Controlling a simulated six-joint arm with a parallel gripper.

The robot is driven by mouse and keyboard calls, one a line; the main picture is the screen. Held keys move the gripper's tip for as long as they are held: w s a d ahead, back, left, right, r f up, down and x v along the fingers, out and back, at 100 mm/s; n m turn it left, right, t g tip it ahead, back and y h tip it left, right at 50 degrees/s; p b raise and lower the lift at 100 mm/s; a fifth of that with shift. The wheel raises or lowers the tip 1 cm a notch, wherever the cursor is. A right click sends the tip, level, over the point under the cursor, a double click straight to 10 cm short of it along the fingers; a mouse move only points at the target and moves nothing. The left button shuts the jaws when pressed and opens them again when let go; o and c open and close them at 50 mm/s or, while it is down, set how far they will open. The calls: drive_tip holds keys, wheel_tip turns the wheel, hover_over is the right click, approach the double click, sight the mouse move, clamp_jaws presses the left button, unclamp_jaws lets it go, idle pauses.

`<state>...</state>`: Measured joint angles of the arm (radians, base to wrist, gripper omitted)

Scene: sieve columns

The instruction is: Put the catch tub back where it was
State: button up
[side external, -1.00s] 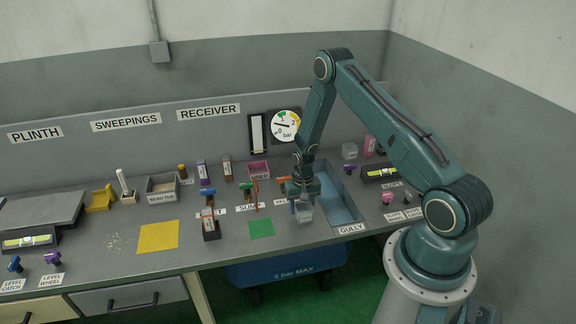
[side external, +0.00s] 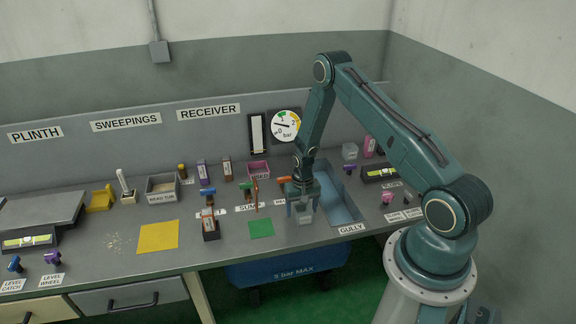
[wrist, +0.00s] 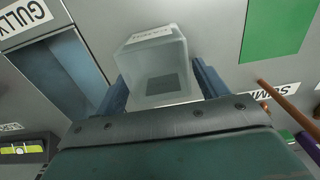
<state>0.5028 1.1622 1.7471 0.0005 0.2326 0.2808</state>
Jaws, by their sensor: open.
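A clear, boxy tub (side external: 304,217) stands at the bench front, between the green square and the gully; I take it as the catch tub. In the wrist view the tub (wrist: 158,62) has a pale label strip on one side and a dark grey patch showing inside. My gripper (side external: 303,207) is pointed down over it, open, with one finger on each side of the tub. In the wrist view the fingers of my gripper (wrist: 160,84) flank its walls; whether they touch is hard to tell. A second clear tub (side external: 350,151) stands at the back right.
The gully (side external: 340,198), a sunken blue channel, lies just right of the tub. The green square (side external: 261,229) and yellow square (side external: 158,236) lie left. Orange-handled and upright parts stand close behind and left of my gripper. A pressure gauge (side external: 285,125) hangs on the back panel.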

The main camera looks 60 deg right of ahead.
drive_tip(key=shift+r, duration=0.1)
wheel_tip(320, 180, up, 12)
idle(0.8)
idle(0.5)
drive_tip(key=s+a+r+n+t, duration=0.15)
drive_tip(key=a+r, duration=0.45)
drive_tip(key=r, duration=0.6)
drive_tip(key=s+a+r+n+t, duration=0.1)
drive_tip(key=a+r+n, duration=0.3)
drive_tip(key=r, duration=0.8)
drive_tip(key=s+a+r+n+t, duration=0.1)
drive_tip(key=s+a+r, duration=0.4)
drive_tip(key=s, duration=0.4)
drive_tip(key=s+a+r+n+t, duration=0.2)
drive_tip(key=s+a+r, duration=0.3)
drive_tip(key=s, duration=0.5)
drive_tip(key=shift+a, duration=0.8)
